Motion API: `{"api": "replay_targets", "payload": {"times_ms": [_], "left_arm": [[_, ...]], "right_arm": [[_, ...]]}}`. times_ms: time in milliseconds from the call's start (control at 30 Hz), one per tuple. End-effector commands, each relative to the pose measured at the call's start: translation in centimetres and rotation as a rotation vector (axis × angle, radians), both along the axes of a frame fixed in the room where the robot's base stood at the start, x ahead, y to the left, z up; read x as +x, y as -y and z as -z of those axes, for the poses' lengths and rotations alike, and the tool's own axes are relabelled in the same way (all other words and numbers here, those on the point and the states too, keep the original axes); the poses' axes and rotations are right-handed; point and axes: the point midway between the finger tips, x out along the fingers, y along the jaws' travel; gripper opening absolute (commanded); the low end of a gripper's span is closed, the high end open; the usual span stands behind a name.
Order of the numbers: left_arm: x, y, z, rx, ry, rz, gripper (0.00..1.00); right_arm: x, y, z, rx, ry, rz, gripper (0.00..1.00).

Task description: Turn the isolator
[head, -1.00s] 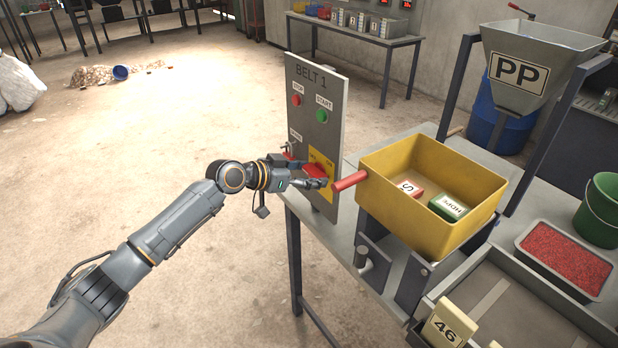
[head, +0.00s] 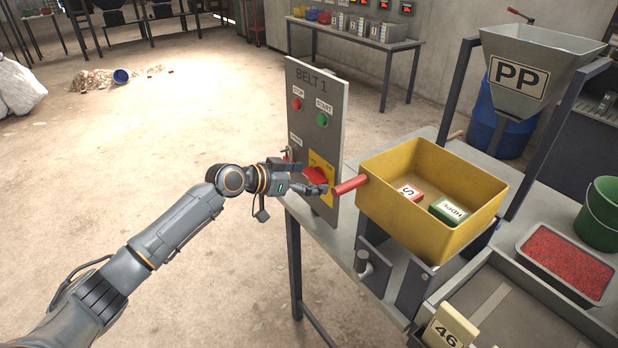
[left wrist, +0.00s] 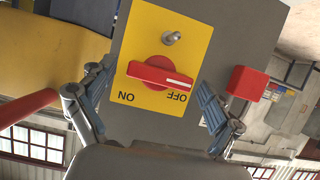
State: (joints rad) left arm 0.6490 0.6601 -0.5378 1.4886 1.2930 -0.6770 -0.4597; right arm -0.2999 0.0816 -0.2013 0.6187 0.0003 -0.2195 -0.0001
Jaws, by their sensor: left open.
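The isolator is a red rotary handle (head: 317,173) on a yellow plate on the grey BELT 1 panel (head: 318,125). In the left wrist view the picture is upside down; the handle (left wrist: 160,73) lies nearly level, its white-marked end near the word OFF and its other end near ON. My left gripper (head: 311,176) is in front of the handle. In the left wrist view its fingers (left wrist: 155,80) are spread wide, one on each side of the handle, with visible gaps. It holds nothing. My right gripper is not in view.
A yellow bin (head: 425,228) with a red tube-like handle (head: 349,184) stands close right of the panel. A small red box (left wrist: 248,83) sits beside the plate in the left wrist view. START (head: 322,119) and STOP (head: 296,104) buttons are above. Open floor lies left.

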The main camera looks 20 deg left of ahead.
Motion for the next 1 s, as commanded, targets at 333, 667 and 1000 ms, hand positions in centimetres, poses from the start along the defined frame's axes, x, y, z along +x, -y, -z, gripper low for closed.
{"api": "replay_targets", "payload": {"times_ms": [333, 667, 1000], "left_arm": [[-4.0, -3.3, -1.9, 0.005, -0.001, -0.002, 0.91], [-8.1, -6.4, -4.1, 0.001, -0.003, -0.001, 0.91], [-8.7, -6.9, -4.5, -0.001, -0.001, 0.0, 0.91]], "right_arm": [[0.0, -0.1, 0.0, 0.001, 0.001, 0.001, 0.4], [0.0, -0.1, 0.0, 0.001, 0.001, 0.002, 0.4], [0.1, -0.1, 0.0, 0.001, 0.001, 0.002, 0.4]]}}
